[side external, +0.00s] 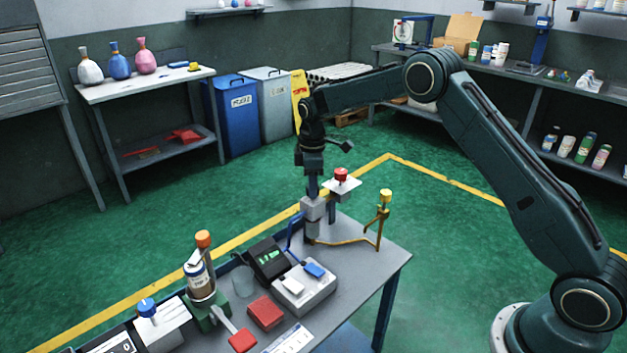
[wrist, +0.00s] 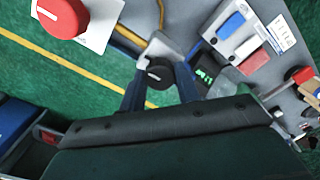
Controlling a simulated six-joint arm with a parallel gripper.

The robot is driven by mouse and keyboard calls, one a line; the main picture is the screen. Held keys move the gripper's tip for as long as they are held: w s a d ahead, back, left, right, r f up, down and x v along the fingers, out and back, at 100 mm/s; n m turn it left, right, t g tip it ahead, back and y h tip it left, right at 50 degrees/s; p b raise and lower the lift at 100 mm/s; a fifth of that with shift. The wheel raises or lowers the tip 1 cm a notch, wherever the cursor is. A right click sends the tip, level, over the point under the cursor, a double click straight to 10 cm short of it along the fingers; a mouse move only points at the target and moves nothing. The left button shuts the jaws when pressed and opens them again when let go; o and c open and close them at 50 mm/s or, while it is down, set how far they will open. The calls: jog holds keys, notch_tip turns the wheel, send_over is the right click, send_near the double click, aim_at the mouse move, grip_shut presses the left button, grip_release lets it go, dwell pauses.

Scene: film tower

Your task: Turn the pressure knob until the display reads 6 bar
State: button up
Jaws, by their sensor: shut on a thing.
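The black pressure knob (wrist: 159,73) with a white mark sits on a pale grey block (wrist: 158,47) in the wrist view. My gripper (wrist: 160,76) has its two dark blue fingers on either side of the knob, shut on it. In the side view my gripper (side external: 313,186) points down onto the top of the grey block (side external: 312,210) and hides the knob. The black display unit (side external: 268,258) shows green digits, too small to read. In the wrist view the display (wrist: 204,76) is tilted and its digits are also unclear.
A red knob (side external: 341,174) on a white plate stands close behind my gripper. A yellow valve (side external: 385,196) and pipe rise to the right. A box with blue and white switches (side external: 304,287), a red block (side external: 265,312) and an orange-capped bottle (side external: 200,273) share the bench.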

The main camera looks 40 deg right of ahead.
jog(key=m, duration=0.7)
jog(key=shift+m, duration=0.4)
jog(key=m, duration=1)
jog(key=shift+m, duration=0.4)
jog(key=m, duration=0.3)
jog(key=shift+m, duration=0.3)
jog(key=m, duration=0.6)
jog(key=shift+m, duration=0.4)
jog(key=o, duration=1)
